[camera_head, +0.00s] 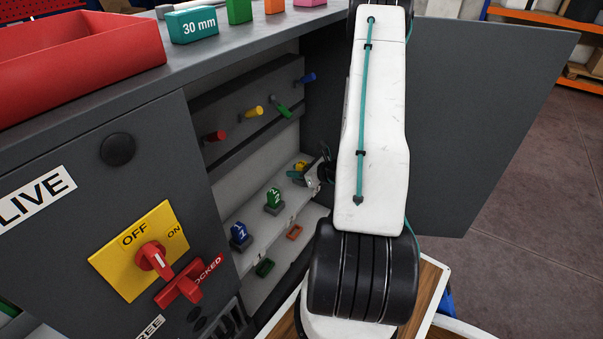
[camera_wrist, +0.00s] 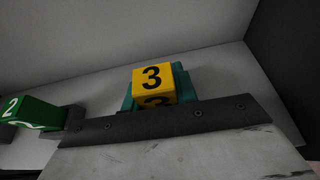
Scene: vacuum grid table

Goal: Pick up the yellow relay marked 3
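The yellow relay marked 3 (camera_wrist: 154,84) is in the middle of the wrist view, its number facing the camera. In the head view a small part of the yellow relay (camera_head: 301,165) shows inside the open cabinet, mostly covered. My gripper (camera_head: 305,177) is right at it, at the far end of the relay shelf. Teal parts, seemingly my fingertips (camera_wrist: 156,92), show on both sides of the relay in the wrist view. The relay's lower part is hidden, and I cannot tell whether the fingers touch it.
A green relay marked 2 (camera_head: 273,197) and a blue relay (camera_head: 239,234) stand on the same shelf, nearer. Green relay 2 also shows in the wrist view (camera_wrist: 30,112). Coloured pegs (camera_head: 252,113) stick out above. The open cabinet door (camera_head: 470,110) stands right of my arm.

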